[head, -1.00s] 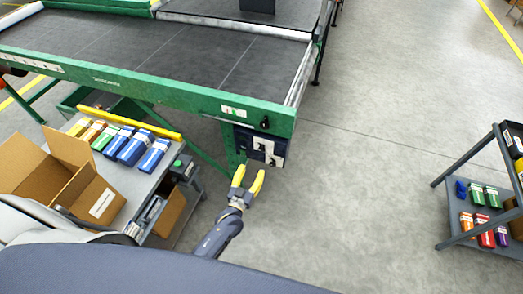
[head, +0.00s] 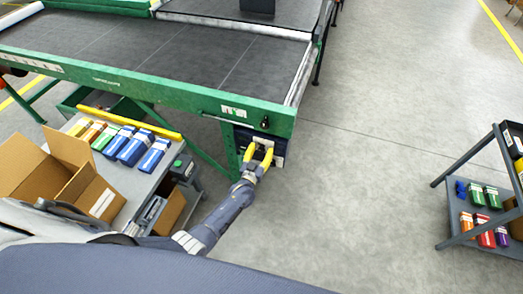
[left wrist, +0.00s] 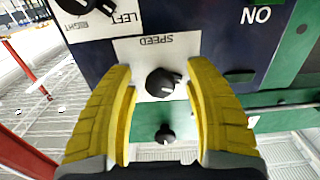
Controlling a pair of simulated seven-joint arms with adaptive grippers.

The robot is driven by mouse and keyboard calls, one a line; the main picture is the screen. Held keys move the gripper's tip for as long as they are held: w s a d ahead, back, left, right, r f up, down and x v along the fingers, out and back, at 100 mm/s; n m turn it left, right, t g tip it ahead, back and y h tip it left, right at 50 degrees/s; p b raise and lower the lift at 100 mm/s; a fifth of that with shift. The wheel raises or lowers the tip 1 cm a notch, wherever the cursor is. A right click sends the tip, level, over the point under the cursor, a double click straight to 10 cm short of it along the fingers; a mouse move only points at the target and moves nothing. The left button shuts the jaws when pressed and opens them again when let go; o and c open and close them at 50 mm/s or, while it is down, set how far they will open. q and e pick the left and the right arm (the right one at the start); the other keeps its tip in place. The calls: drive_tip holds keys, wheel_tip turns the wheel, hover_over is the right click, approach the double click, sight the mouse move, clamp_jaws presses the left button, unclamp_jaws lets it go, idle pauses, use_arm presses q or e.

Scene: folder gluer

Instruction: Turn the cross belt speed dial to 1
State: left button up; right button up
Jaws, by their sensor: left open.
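The speed dial (left wrist: 161,83) is a black knob on a white plate marked SPEED, which reads upside down in the left wrist view. It sits on the dark control box (head: 270,137) under the green conveyor frame. My left gripper (head: 259,150) is at the front of the box with its yellow fingers apart. In the left wrist view its fingers (left wrist: 163,85) stand on either side of the speed dial, with gaps between them and the knob. In the head view the fingers partly hide the box's face. My right gripper is not in view.
Another black knob (left wrist: 90,4) has a plate marked LEFT and RIGHT. A small black knob (left wrist: 165,134) is on the green frame. A cart with an open cardboard box (head: 62,172) stands at left; a shelf cart (head: 468,240) stands at right. The floor between is clear.

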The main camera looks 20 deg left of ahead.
use_arm(q)
drive_tip(key=shift+o, duration=0.2)
drive_tip(key=shift+w, duration=0.1)
clamp_jaws()
